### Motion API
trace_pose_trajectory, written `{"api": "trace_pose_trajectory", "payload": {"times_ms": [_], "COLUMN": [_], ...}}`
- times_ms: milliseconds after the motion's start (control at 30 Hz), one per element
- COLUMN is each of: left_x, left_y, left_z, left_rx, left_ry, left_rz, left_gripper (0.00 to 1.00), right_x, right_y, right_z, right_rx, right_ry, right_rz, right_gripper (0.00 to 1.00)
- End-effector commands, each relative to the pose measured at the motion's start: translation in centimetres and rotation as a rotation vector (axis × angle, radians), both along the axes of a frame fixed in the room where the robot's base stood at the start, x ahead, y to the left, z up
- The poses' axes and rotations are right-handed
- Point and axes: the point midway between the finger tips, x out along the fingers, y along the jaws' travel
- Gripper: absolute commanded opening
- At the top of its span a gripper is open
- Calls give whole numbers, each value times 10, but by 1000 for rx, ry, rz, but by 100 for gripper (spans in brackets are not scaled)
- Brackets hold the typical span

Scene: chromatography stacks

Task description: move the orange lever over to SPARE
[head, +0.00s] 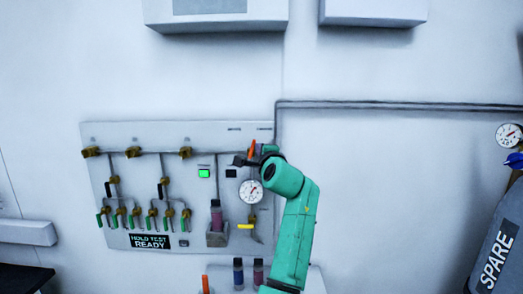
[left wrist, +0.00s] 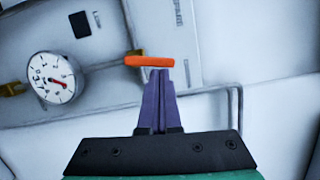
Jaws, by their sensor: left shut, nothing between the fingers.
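The orange lever (head: 252,148) is at the upper right of the wall panel, standing nearly upright in the head view. In the left wrist view the lever (left wrist: 149,61) lies across the picture, just beyond my fingertips. My left gripper (left wrist: 159,73) is shut and empty, its purple fingers together. Whether the fingertips touch the lever I cannot tell. In the head view my left gripper (head: 262,158) is beside the lever, and my wrist hides part of the lever's surroundings. My right gripper is not in view. The lettering near the lever is too small to read.
The panel (head: 125,139) carries brass valves with green and black handles, a round gauge (head: 250,191) and a lit green button (head: 204,173). Dark-capped bottles (head: 238,273) stand below. A grey cylinder marked SPARE (head: 495,250) stands at the right. Pipes run along the wall.

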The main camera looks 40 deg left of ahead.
Motion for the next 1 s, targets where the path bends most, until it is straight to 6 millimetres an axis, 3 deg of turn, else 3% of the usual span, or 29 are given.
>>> {"api": "trace_pose_trajectory", "payload": {"times_ms": [333, 1000], "left_x": [-8, -21], "left_y": [10, 28], "left_z": [12, 14], "left_rx": [-261, -688], "left_ry": [-201, -524], "left_rz": [1, 1], "left_gripper": [0, 0], "right_x": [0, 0], "right_y": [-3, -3], "right_z": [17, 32], "right_rx": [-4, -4], "right_ry": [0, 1], "right_rz": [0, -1], "right_gripper": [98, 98]}}
